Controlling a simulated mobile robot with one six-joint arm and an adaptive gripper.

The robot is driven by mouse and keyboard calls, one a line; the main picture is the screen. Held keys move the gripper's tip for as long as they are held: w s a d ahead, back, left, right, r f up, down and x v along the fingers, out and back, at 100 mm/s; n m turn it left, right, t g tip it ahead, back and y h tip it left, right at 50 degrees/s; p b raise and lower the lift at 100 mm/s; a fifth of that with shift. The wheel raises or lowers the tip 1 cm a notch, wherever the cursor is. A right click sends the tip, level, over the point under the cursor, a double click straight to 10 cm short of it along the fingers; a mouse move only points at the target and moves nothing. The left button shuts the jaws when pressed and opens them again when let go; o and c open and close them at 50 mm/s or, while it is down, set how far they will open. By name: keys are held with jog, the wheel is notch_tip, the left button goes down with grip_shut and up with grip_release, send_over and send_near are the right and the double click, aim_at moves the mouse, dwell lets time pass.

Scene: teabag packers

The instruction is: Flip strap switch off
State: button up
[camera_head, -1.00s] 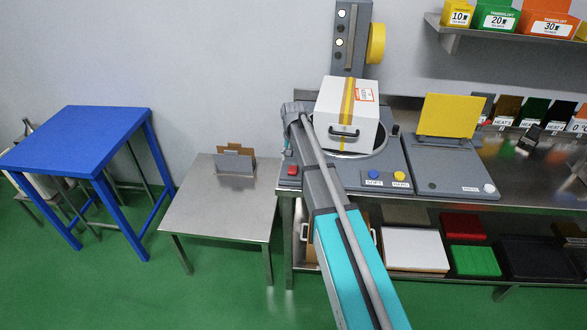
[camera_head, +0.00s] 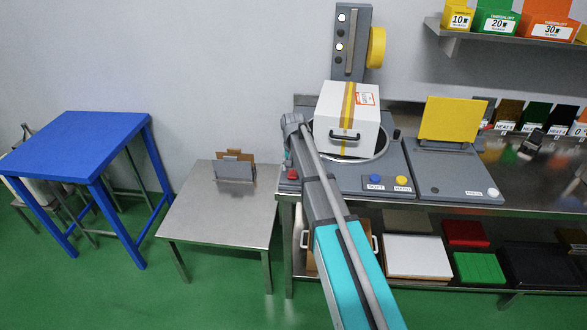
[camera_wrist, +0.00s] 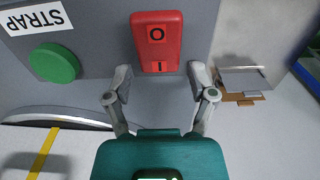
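The strap switch (camera_wrist: 157,42) is a red rocker marked O and I, in the wrist view at the top centre. It also shows small and red in the head view (camera_head: 292,174), at the left front of the grey machine. A STRAP label (camera_wrist: 38,17) and a green button (camera_wrist: 54,63) are to its left in the wrist view. My gripper (camera_wrist: 160,80) is open, with its two fingers apart on either side of the switch's lower end and nothing between them. Whether the fingertips touch the panel cannot be told.
A white box (camera_head: 340,105) with yellow straps stands on the machine's round plate. Blue (camera_head: 375,180) and yellow (camera_head: 401,181) buttons are at its front.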

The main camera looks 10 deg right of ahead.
jog(key=c, duration=0.8)
jog(key=shift+s+r+t, duration=0.2)
jog(key=shift+s+t, duration=0.2)
jog(key=shift+t, duration=0.4)
jog(key=shift+s+a+r+t+h, duration=0.1)
jog(key=shift+s+a+t+h, duration=0.1)
jog(key=shift+t+h, duration=0.45)
jog(key=shift+r+t+b, duration=0.1)
jog(key=shift+t+b, duration=0.25)
jog(key=shift+t, duration=0.4)
jog(key=shift+w, duration=0.1)
jog(key=o, duration=1.1)
jog(key=shift+o, duration=0.2)
jog(key=shift+w+d+g, duration=0.1)
jog(key=shift+w+g, duration=0.1)
jog(key=shift+g, duration=0.1)
